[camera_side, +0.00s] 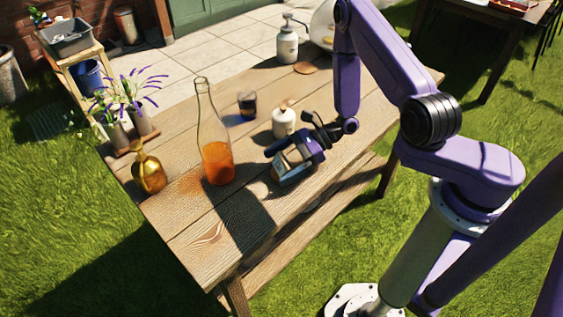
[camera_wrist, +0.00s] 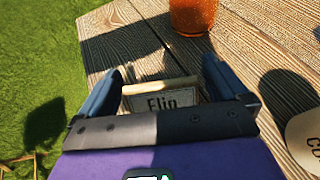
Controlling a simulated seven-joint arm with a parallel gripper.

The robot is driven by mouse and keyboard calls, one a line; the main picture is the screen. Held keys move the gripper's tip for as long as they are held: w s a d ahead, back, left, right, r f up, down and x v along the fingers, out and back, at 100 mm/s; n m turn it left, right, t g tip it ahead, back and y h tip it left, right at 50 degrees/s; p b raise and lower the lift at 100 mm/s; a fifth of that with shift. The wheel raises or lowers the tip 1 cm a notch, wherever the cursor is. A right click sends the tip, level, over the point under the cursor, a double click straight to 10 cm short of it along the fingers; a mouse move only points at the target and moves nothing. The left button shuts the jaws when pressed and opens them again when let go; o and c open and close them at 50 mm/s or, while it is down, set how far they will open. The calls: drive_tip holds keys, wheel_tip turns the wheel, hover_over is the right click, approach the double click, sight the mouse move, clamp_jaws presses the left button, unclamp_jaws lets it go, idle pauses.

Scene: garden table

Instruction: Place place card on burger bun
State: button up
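The place card (camera_wrist: 165,102), marked "Elin" with a pale strip along its top edge, is between my gripper's two fingers (camera_wrist: 162,80) in the wrist view. The fingers stand wide apart, one at each side of it; I cannot tell whether they press on it. In the side view my gripper (camera_side: 279,160) is low over the table's near edge, and the card (camera_side: 295,169) shows partly between the fingers. No burger bun is clearly recognisable. A flat, round tan thing (camera_side: 305,68) lies at the table's far end; I cannot tell whether it is the bun.
An orange-filled bottle (camera_side: 219,165) stands left of my gripper, with a gold bottle (camera_side: 149,174) farther left. A white jar (camera_side: 284,122) and dark glass (camera_side: 247,105) stand behind. A white pump dispenser (camera_side: 287,48) is near the disc. The table's front left (camera_side: 195,236) is clear.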

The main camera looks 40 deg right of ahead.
drive_tip(key=shift+r, duration=0.2)
drive_tip(key=v, duration=1.2)
drive_tip(key=s+a+r+n+g+h, duration=0.2)
drive_tip(key=s+r+n+h, duration=0.4)
drive_tip(key=n, duration=1.1)
drive_tip(key=s+a+r+n+g+h, duration=0.2)
drive_tip(key=s+r+n+h, duration=0.4)
drive_tip(key=s+r+n, duration=0.5)
drive_tip(key=s+n+g, duration=0.1)
drive_tip(key=s+n, duration=0.1)
drive_tip(key=n, duration=0.5)
drive_tip(key=shift+s, duration=0.25)
